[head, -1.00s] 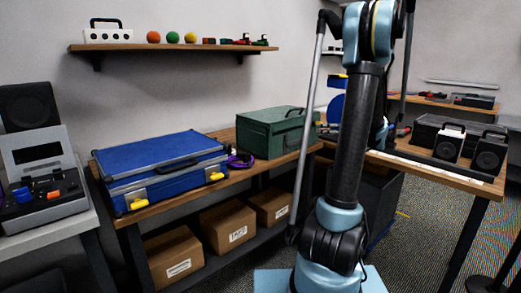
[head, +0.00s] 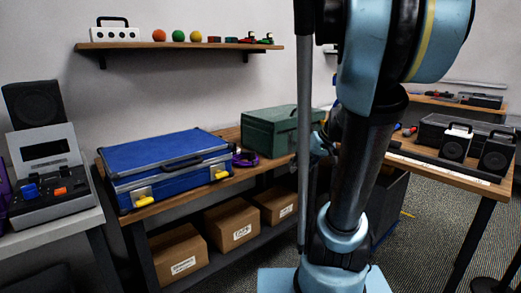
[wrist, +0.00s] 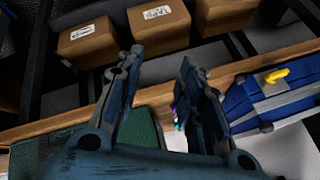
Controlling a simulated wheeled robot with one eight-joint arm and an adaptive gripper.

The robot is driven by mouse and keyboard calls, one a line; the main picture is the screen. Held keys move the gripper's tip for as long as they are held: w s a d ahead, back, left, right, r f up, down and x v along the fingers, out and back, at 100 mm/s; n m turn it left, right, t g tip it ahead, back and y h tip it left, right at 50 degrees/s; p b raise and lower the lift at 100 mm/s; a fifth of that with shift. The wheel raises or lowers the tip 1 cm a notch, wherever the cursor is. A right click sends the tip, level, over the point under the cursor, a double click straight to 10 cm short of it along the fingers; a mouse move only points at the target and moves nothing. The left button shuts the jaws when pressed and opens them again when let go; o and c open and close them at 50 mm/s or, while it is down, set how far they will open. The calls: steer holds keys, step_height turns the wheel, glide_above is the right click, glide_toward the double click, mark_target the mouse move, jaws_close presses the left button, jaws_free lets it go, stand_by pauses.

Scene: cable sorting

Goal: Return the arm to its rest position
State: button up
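My gripper (wrist: 158,88) shows in the wrist view with its two fingers spread apart and nothing between them. It is above the wooden bench, with the boxes on the lower shelf beyond its fingertips. In the head view my arm stands upright right of centre, and my gripper is mostly hidden behind it, near the green case (head: 270,133). The green case also shows under my gripper in the wrist view (wrist: 140,126). A closed blue case (head: 165,165) with yellow latches lies on the bench to the left.
A purple cable coil (head: 246,159) lies between the cases. Cardboard boxes (head: 232,224) sit on the lower shelf. A wall shelf (head: 180,45) holds small items. Two small speakers (head: 457,144) stand on the right table. A console (head: 48,180) stands at the left.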

steer(key=s+d+f+m+g+h, duration=0.1)
steer(key=s+d+f+h, duration=0.1)
steer(key=s, duration=0.6)
steer(key=s+d+f+m+h, duration=0.2)
steer(key=s+f+h, duration=0.1)
steer(key=s+f, duration=0.4)
steer(key=shift+s+f+g+h, duration=0.15)
steer(key=shift+s+g+h, duration=0.25)
steer(key=shift+s, duration=0.65)
steer(key=shift+d, duration=0.1)
steer(key=shift+w+f, duration=0.2)
steer(key=shift+w, duration=0.25)
stand_by(0.6)
